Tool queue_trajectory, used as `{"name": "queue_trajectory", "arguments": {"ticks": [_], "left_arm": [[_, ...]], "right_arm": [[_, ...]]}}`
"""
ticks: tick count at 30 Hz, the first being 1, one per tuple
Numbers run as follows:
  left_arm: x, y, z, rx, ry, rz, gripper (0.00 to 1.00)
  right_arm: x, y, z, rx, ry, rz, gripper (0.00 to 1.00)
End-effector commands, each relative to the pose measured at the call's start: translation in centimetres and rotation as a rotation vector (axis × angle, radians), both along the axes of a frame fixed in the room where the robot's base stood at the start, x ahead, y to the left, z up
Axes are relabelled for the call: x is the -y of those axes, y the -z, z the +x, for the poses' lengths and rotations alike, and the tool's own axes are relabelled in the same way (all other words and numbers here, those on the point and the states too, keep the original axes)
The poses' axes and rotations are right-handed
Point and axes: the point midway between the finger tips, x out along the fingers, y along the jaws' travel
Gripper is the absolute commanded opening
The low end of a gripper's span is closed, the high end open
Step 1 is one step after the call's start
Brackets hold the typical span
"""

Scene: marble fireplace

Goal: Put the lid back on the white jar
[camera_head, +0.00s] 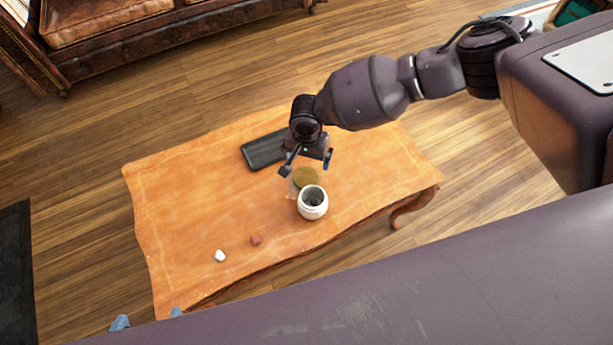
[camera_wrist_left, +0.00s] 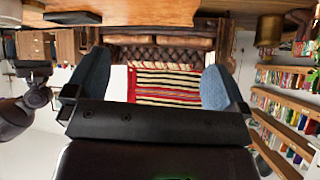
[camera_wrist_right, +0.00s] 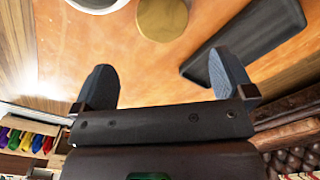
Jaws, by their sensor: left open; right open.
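The white jar (camera_head: 313,205) stands upright and open-topped on the wooden table, its dark inside showing. The round brownish-gold lid (camera_head: 306,177) is right beside it, on the far side; I cannot tell if they touch. In the right wrist view the lid (camera_wrist_right: 162,18) is at the top, with part of the white jar (camera_wrist_right: 97,3) cut off by the edge. My right gripper (camera_head: 306,164) is open and empty, pointing down just beyond the lid. My left gripper (camera_head: 148,317) is at the table's near left corner, mostly hidden; its wrist view shows open, empty fingers (camera_wrist_left: 148,83).
A black flat object (camera_head: 266,149) lies behind the lid, close to my right gripper. A small white piece (camera_head: 220,256) and a reddish piece (camera_head: 256,240) lie near the front edge. The table's left half (camera_head: 175,205) is clear. A leather sofa (camera_head: 110,35) stands beyond.

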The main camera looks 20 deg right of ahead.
Motion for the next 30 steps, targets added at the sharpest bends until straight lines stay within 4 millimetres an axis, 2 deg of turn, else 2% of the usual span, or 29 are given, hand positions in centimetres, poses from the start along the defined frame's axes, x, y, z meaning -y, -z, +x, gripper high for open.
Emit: {"name": "queue_trajectory", "arguments": {"ticks": [5,12,15,24,27,30], "left_arm": [[0.0,0.6,-0.3,-0.011,0.000,0.000,1.00],[-0.2,2.2,-0.7,-0.040,0.002,0.005,1.00],[-0.3,2.4,-0.4,-0.039,0.006,0.008,1.00],[-0.2,1.4,0.4,-0.014,0.009,0.007,1.00],[-0.2,1.8,0.0,-0.023,0.009,0.007,1.00],[-0.2,2.8,-0.6,-0.042,0.013,0.013,1.00]], "right_arm": [[0.0,1.1,-0.1,-0.004,-0.002,-0.001,1.00],[0.0,4.8,-0.2,-0.008,-0.003,-0.001,1.00],[0.0,5.7,-0.2,-0.007,-0.003,-0.001,1.00],[0.0,5.6,0.1,0.001,-0.002,0.000,1.00],[0.0,5.9,0.0,-0.001,-0.002,0.001,1.00],[-0.1,7.2,0.0,-0.006,-0.004,-0.001,1.00]]}}
